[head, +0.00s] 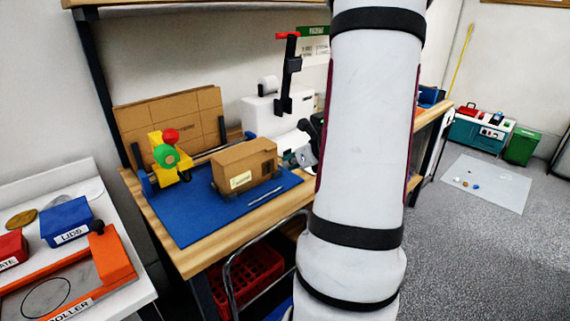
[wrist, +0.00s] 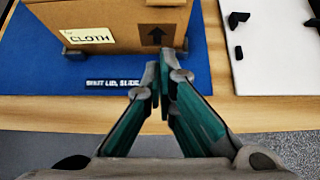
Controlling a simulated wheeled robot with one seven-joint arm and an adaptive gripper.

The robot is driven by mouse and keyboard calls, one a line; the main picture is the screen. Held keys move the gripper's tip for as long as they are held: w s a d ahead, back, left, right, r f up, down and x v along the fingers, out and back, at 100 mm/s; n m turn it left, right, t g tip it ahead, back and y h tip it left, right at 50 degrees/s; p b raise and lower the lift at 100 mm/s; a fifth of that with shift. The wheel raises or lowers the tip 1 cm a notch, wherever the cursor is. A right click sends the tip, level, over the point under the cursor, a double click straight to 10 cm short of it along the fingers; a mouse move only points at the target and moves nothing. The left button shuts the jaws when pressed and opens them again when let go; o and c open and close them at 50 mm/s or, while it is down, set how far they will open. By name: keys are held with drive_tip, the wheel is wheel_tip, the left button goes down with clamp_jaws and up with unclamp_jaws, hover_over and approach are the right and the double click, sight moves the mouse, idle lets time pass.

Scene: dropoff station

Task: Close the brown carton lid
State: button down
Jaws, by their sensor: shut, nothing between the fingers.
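The brown carton (head: 232,178) stands on a blue mat (head: 190,222) on the wooden bench. Its front, with a CLOTH label and an up arrow, fills the top of the wrist view (wrist: 120,35). The carton's top is cut off there, and in the head view I cannot tell clearly how its lid stands. My gripper (wrist: 160,76) is shut and empty, its fingertips in front of the carton's lower front near the arrow. I cannot tell whether they touch it. In the head view my arm mostly hides the gripper.
A yellow tape dispenser (head: 161,162) with a green roll stands left of the carton. Flat brown cardboard (head: 195,108) leans behind. A white machine (head: 268,112) stands at the back. A white board (wrist: 270,62) lies right of the mat. A red crate (head: 258,275) is below the bench.

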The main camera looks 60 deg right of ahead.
drive_tip(key=b+x, duration=0.1)
drive_tip(key=x, duration=0.6)
wheel_tip(320, 180, up, 3)
drive_tip(key=shift+f+p, duration=0.1)
drive_tip(key=shift+p, duration=0.55)
drive_tip(key=shift+w+r+p, duration=0.1)
drive_tip(key=shift+r+p, duration=0.2)
drive_tip(key=shift+r, duration=0.35)
